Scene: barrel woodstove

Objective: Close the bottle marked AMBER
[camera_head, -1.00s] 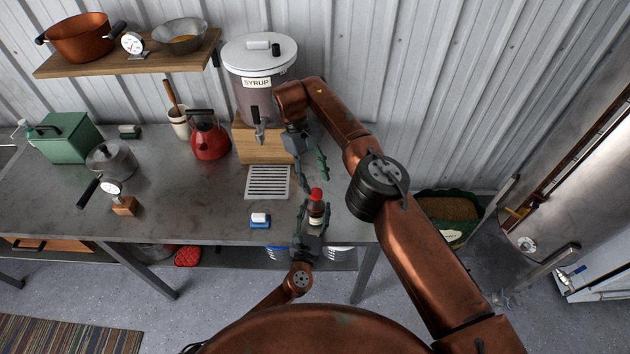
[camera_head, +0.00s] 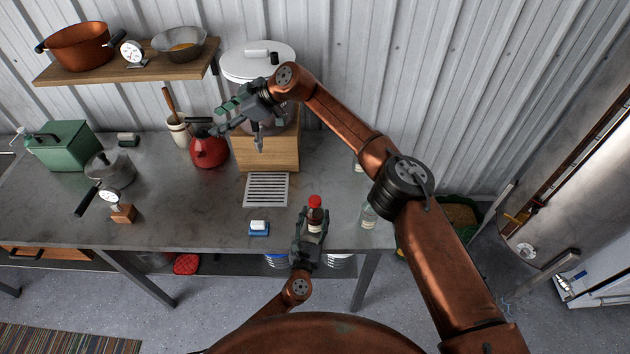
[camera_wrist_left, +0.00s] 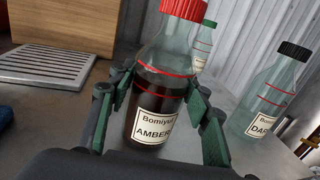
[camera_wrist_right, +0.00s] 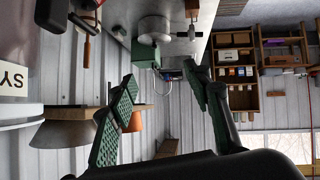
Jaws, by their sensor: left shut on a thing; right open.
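The AMBER bottle (camera_head: 316,225) stands upright near the front edge of the table, with dark liquid inside. In the left wrist view its label (camera_wrist_left: 154,130) faces me. A red cap (camera_head: 315,201) sits on its top; I cannot tell whether it is tight. My left gripper (camera_head: 308,232) is shut on the bottle's body, a finger on each side, below the cap. My right gripper (camera_head: 222,115) is open and empty, raised in front of the syrup dispenser (camera_head: 257,62), above the red kettle (camera_head: 209,150).
A clear bottle with a black cap (camera_wrist_left: 293,51) stands right of the AMBER bottle, and a green-capped bottle (camera_wrist_left: 204,42) stands behind.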

